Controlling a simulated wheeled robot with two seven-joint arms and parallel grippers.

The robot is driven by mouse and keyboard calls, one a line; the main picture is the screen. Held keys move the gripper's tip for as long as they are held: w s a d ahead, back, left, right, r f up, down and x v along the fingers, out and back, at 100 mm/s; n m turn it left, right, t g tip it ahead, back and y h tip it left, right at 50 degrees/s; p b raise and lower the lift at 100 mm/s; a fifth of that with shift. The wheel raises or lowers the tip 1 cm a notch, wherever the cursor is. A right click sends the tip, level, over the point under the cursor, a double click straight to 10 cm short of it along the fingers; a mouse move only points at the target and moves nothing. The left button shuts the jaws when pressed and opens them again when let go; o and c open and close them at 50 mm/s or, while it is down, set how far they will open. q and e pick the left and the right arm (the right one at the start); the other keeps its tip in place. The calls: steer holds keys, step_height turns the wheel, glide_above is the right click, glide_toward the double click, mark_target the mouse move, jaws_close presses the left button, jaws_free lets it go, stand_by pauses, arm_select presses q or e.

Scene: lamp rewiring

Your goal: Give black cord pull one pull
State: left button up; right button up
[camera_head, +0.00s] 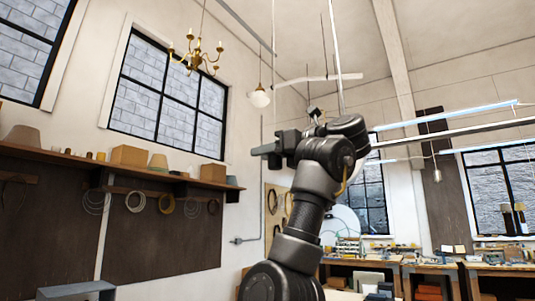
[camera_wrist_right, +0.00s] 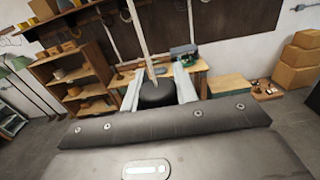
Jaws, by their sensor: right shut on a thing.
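In the right wrist view, a black knob (camera_wrist_right: 157,95), the end of the cord pull, sits between the two pale fingers of my right gripper (camera_wrist_right: 158,88). The gripper is shut on it. In the head view my right gripper (camera_head: 266,150) is raised at the middle, turned to the left; I cannot make out the knob there. My left gripper is not in view.
A brass chandelier (camera_head: 195,55) and a white globe lamp (camera_head: 260,97) hang near the raised arm. A wall shelf (camera_head: 110,170) is at left. Cluttered workbenches (camera_head: 430,268) stand at lower right. Cardboard boxes (camera_wrist_right: 298,62) are stacked at right in the wrist view.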

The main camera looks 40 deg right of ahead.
steer(key=shift+r+p, duration=0.45)
steer(key=shift+r, duration=0.2)
stand_by(0.5)
steer(key=o, duration=1)
